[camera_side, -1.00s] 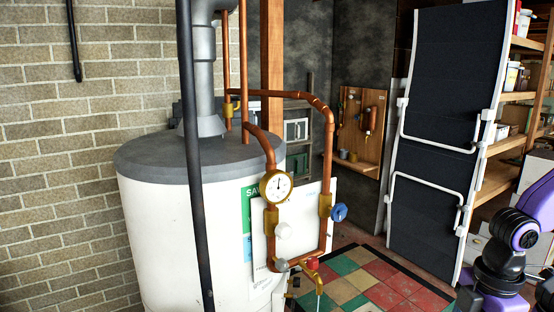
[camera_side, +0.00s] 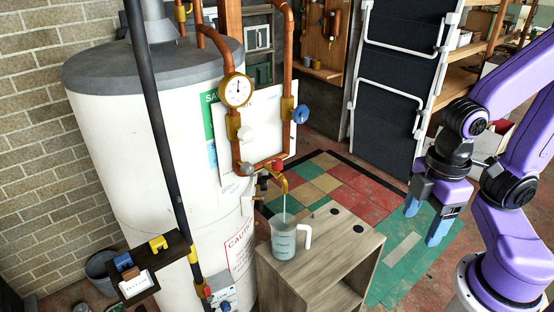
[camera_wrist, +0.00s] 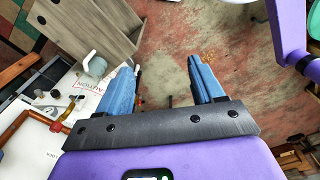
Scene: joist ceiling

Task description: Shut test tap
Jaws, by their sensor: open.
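The test tap is a brass spout (camera_side: 281,182) with a red knob (camera_side: 278,165), low on the copper pipework in front of the white tank (camera_side: 130,150). A thin stream runs from the spout into a clear jug (camera_side: 284,238) with a white handle, partly filled. The jug stands on a wooden stand (camera_side: 325,242) and also shows in the wrist view (camera_wrist: 96,66). My gripper (camera_side: 426,213) is open and empty, with blue fingers pointing down, right of the stand and well apart from the tap. In the wrist view my gripper (camera_wrist: 163,82) has only floor between its fingers.
A black pole (camera_side: 160,130) stands at left. Tiled floor (camera_side: 395,248) lies open between stand and arm.

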